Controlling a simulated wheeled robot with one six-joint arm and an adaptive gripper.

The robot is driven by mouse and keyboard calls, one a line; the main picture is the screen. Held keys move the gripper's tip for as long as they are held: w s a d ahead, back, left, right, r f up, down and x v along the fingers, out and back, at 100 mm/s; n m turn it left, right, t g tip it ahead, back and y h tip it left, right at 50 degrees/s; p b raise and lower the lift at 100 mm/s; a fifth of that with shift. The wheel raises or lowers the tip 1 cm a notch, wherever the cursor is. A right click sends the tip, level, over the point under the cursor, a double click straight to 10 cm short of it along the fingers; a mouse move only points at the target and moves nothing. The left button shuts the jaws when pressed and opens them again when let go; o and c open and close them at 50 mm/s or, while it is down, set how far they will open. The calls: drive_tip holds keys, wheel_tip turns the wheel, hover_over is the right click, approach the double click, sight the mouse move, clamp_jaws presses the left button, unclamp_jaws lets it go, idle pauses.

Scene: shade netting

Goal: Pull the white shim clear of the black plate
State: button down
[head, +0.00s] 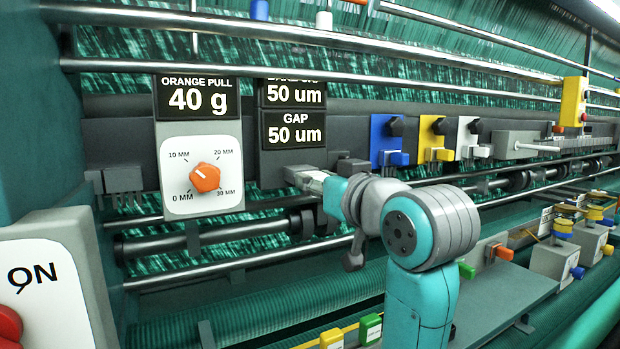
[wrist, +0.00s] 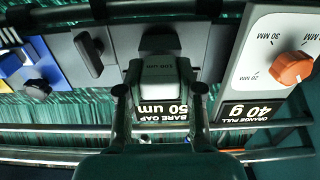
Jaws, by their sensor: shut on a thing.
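In the wrist view the white shim (wrist: 158,72), a pale block with small dark print, sits between the two fingers of my gripper (wrist: 160,92). The fingers are shut on its sides. A black plate (wrist: 159,43) lies directly at the shim's far end; I cannot tell whether the shim is still under or against it. In the head view my gripper (head: 308,179) is at the grey machine rail, below the gap display (head: 292,130). My wrist hides most of the shim there.
An orange dial (head: 205,177) on a white panel stands left of my gripper. Blue (head: 384,140), yellow (head: 432,140) and white (head: 469,138) plates with black knobs are to the right. Steel rods (head: 270,32) cross above, and a dark roller (head: 215,232) runs below.

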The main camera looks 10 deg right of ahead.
drive_tip(key=shift+s+d, duration=0.2)
drive_tip(key=shift+s, duration=0.3)
drive_tip(key=shift+v, duration=3)
drive_tip(key=shift+s, duration=0.1)
drive_tip(key=v, duration=0.3)
drive_tip(key=shift+s+d, duration=0.1)
drive_tip(key=shift+s, duration=0.25)
